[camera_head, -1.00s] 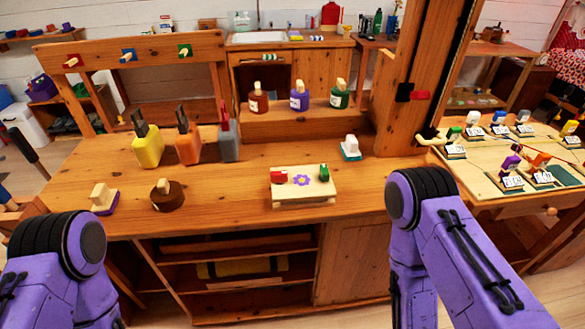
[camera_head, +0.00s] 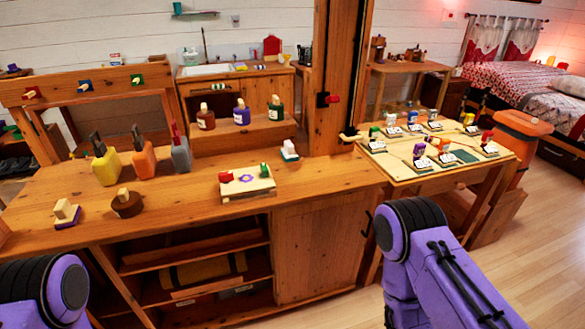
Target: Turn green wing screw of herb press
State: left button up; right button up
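The herb press (camera_head: 247,186) is a pale wooden block at the front edge of the workbench. It has a purple flower mark on top. A red wing screw (camera_head: 226,177) sits at its left and the green wing screw (camera_head: 264,170) at its right back. Two purple arm parts of mine show at the bottom left and bottom right. Neither gripper is in view, and nothing of mine touches the press.
The workbench (camera_head: 330,175) also holds yellow, orange and grey bottles (camera_head: 144,160) and a round brown block (camera_head: 126,205). A wooden post (camera_head: 335,80) rises behind. A side table (camera_head: 385,170) with several small stamps is at right. Floor (camera_head: 530,240) is clear at right.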

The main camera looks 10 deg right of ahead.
aim_at(264, 170)
jog(key=z, duration=0.9)
jog(key=i, duration=0.35)
